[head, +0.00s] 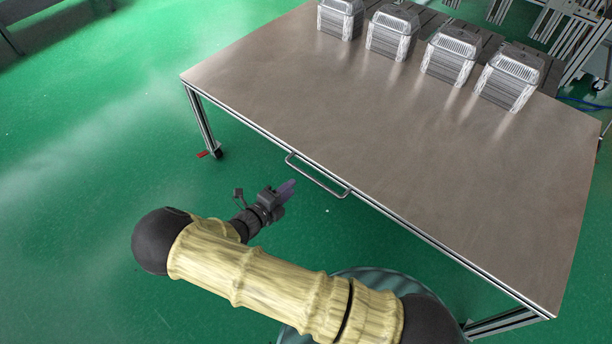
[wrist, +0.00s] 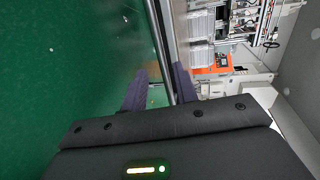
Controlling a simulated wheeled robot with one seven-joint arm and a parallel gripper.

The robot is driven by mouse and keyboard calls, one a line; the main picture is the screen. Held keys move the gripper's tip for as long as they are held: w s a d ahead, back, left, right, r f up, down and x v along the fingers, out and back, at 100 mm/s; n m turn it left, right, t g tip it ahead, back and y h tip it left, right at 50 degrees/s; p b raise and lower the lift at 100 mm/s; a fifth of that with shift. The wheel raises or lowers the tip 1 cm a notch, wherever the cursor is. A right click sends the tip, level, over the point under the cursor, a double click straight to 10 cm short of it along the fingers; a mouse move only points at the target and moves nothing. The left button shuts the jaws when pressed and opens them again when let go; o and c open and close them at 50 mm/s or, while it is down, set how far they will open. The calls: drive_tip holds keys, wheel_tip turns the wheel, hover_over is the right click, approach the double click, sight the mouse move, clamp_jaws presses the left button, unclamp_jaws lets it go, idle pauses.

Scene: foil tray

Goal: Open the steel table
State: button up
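The steel table (head: 400,130) has a brushed top and a metal frame. A U-shaped bar handle (head: 322,181) sticks out from its near long edge. My gripper (head: 290,186) is just left of the handle in the head view, close to it and seemingly apart from it. In the wrist view my gripper (wrist: 160,78) shows two dark purple fingers spread with a gap. The table edge (wrist: 162,45) runs nearly upright in that view, past the gap between the fingers. I cannot make out the handle clearly there.
Several stacks of foil trays (head: 450,55) stand along the table's far side. A table leg with a red-pedalled caster (head: 213,153) stands at the left corner. The green floor (head: 90,140) left of the table is open. Machinery (wrist: 240,30) shows beyond in the wrist view.

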sight(306, 174)
drive_tip(key=b+x, duration=0.1)
drive_tip(key=x, duration=0.8)
drive_tip(key=shift+w+d, duration=0.1)
clamp_jaws()
